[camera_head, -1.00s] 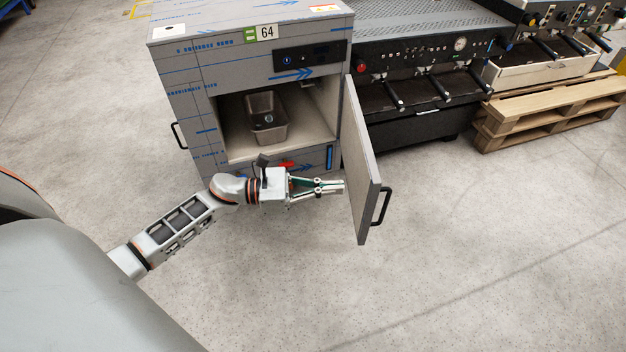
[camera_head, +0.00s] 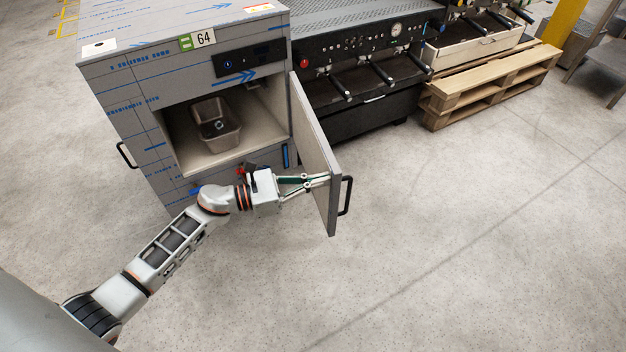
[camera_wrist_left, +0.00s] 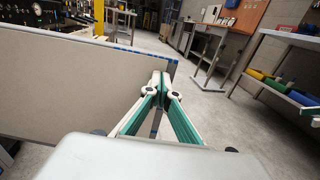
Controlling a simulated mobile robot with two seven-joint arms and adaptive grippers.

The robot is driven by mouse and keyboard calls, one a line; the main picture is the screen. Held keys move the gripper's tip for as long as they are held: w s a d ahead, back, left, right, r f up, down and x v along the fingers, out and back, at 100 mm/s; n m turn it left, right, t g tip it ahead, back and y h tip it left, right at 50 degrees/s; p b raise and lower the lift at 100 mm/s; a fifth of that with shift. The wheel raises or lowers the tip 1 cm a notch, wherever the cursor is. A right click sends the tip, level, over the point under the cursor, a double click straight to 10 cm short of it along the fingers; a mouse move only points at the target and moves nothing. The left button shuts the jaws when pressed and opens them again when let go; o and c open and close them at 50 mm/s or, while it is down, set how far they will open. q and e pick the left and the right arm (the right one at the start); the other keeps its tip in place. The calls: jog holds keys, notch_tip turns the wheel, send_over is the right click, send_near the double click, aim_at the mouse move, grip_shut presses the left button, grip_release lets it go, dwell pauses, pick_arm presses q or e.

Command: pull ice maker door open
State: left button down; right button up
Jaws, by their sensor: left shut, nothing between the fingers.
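The ice maker (camera_head: 140,110) is a grey cabinet with blue-printed film and a label reading 64. Its door (camera_head: 315,150) stands wide open, swung out to the right, with a black handle (camera_head: 346,196) on its outer face. Inside the cabinet is a metal bin (camera_head: 217,128). My left gripper (camera_head: 328,178) is shut and empty, its fingertips at the inner face of the door near the free edge. In the left wrist view the shut fingers (camera_wrist_left: 161,80) are in front of the door's pale inner panel (camera_wrist_left: 70,85); I cannot tell whether they touch it. My right gripper is out of view.
Coffee machines (camera_head: 370,60) stand right of the ice maker, behind the door. A wooden pallet (camera_head: 490,85) lies farther right. The floor (camera_head: 450,230) in front and to the right is clear. The wrist view shows shelving with coloured bins (camera_wrist_left: 275,85).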

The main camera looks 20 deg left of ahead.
pick_arm(q)
jog(key=w+d+n+t+y, duration=0.4)
jog(key=w+d, duration=0.6)
jog(key=d, duration=0.1)
jog(key=shift+w+y+b, duration=0.2)
jog(key=shift+y+b, duration=0.1)
jog(key=shift+y, duration=0.1)
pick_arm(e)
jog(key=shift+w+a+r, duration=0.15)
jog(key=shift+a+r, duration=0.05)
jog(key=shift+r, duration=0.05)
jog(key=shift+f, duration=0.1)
